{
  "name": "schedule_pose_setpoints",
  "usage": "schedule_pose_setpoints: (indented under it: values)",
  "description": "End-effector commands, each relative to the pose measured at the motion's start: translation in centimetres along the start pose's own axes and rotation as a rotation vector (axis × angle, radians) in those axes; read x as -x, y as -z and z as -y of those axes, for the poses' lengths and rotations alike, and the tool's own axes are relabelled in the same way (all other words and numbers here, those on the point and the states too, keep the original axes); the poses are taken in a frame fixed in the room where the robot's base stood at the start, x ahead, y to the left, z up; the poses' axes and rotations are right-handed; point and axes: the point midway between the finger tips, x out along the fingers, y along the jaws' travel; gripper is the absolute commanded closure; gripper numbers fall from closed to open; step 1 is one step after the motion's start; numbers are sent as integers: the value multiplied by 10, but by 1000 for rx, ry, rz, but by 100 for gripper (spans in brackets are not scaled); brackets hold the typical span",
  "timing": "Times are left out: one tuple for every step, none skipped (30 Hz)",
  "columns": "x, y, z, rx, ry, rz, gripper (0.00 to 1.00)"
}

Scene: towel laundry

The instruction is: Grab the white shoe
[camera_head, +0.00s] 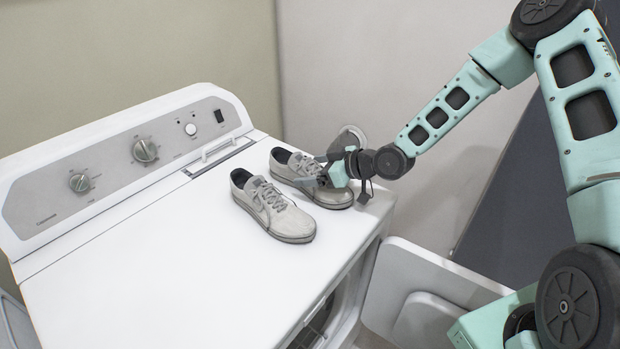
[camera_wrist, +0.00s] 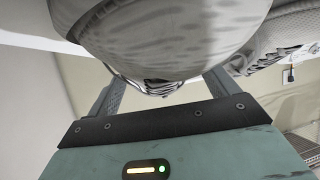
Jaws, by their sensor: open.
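Two white-grey lace-up shoes lie side by side on the white machine top. The left shoe (camera_head: 272,207) is nearer the front. The right shoe (camera_head: 325,192) lies beside it, farther back and partly hidden by my gripper (camera_head: 327,174), which is over its laces. In the wrist view my gripper (camera_wrist: 165,95) is open, with one finger at each side of a large pale shoe part (camera_wrist: 165,40). The laces show between the fingers. I cannot tell whether the fingers touch the shoe. Another pale shoe (camera_wrist: 280,40) shows at the upper right of the wrist view.
The machine top (camera_head: 160,250) is clear left of and in front of the shoes. Its raised control panel (camera_head: 125,160) with knobs runs along the back. An open door (camera_head: 420,290) sticks out at the machine's front right. A wall stands behind.

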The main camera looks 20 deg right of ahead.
Motion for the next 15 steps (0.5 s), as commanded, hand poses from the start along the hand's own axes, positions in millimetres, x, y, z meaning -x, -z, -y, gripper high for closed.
schedule_pose_setpoints:
  values:
    - [0,0,0,0,0,0,14]
    - [0,0,0,0,0,0,14]
    - [0,0,0,0,0,0,14]
    - [0,0,0,0,0,0,19]
    - [0,0,0,0,0,0,28]
    - [0,0,0,0,0,0,39]
    - [0,0,0,0,0,0,47]
    - [0,0,0,0,0,0,55]
    - [0,0,0,0,0,0,67]
    - [0,0,0,0,0,0,75]
    - [0,1,0,1,0,-3,76]
    - [0,1,0,1,-1,-3,76]
    - [0,1,0,1,0,-3,76]
    - [0,1,0,1,-1,-3,76]
    - [0,1,0,1,-1,-3,76]
